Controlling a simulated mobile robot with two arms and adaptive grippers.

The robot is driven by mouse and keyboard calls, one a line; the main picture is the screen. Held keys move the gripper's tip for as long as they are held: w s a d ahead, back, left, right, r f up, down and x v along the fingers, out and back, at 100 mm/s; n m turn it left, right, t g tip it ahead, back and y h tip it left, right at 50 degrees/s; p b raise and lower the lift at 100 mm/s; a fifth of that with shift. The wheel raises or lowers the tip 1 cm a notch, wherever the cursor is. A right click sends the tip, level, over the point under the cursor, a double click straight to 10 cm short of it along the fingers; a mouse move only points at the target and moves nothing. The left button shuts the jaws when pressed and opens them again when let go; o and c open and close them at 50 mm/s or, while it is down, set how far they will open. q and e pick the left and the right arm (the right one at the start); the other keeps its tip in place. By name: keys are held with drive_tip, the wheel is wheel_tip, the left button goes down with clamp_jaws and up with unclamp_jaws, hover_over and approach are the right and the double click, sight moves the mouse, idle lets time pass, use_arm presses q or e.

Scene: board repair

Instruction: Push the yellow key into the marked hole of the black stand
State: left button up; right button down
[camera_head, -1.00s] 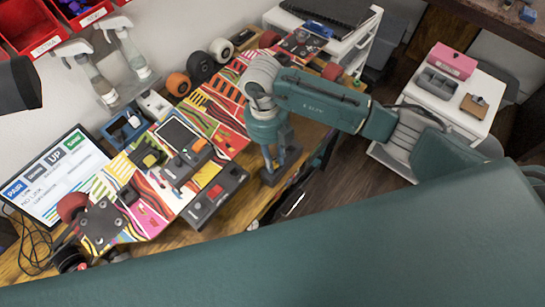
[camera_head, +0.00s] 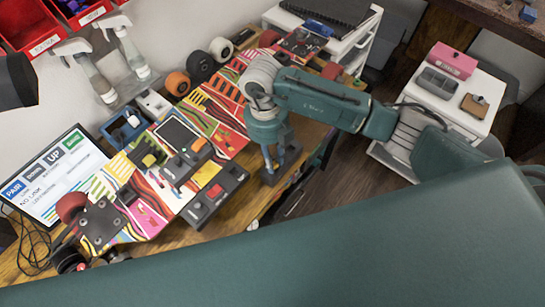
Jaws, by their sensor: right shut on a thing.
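My right gripper (camera_head: 275,163) points down over the right front edge of the workbench, with its fingers close together. The thing between the fingers is too small or hidden to make out. I cannot pick out the yellow key for certain. A dark upright block, which looks like the black stand (camera_head: 292,157), is right at the fingertips. Its marked hole does not show, and I cannot tell whether the gripper touches it. My left gripper is not in view.
A colourful skateboard deck (camera_head: 147,217) lies along the bench left of my right gripper. A dark box with a red button (camera_head: 215,192) sits in front of it. Spray bottles (camera_head: 137,62), loose wheels (camera_head: 199,66) and a screen (camera_head: 50,178) stand behind and left.

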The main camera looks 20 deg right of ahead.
drive_tip(key=shift+f+b, duration=0.35)
drive_tip(key=shift+f, duration=0.1)
idle(0.5)
drive_tip(key=c, duration=1.4)
unclamp_jaws()
drive_tip(key=shift+c, duration=0.2)
drive_tip(key=shift+o, duration=0.3)
drive_tip(key=shift+o, duration=1.1)
drive_tip(key=shift+r, duration=0.25)
drive_tip(key=shift+r+p, duration=1)
drive_tip(key=shift+r, duration=0.3)
